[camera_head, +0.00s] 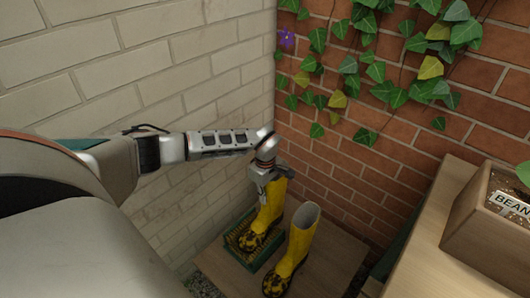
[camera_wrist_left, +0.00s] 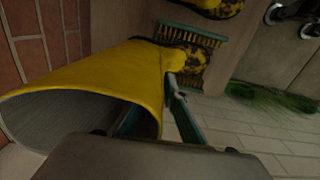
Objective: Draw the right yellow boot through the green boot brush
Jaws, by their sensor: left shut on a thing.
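My left gripper (camera_head: 266,180) is shut on the shaft of a yellow boot (camera_head: 268,212), near its top. This boot is roughly upright, with its dark-smeared foot over the bristles of the green boot brush (camera_head: 249,264); I cannot tell how firmly it touches them. In the left wrist view the held boot (camera_wrist_left: 100,80) fills much of the left side, its open top facing me, and the brush (camera_wrist_left: 190,34) shows just behind its foot. A second yellow boot (camera_head: 300,236) stands to the right of the brush, with dark dirt on its foot. My right gripper is not in view.
The boots and brush are on a wooden surface (camera_head: 325,265) in a corner between a pale wall (camera_head: 120,70) and an ivy-covered red brick wall (camera_head: 350,160). A wooden bench with a planter box labelled BEAN (camera_head: 485,235) stands at the right.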

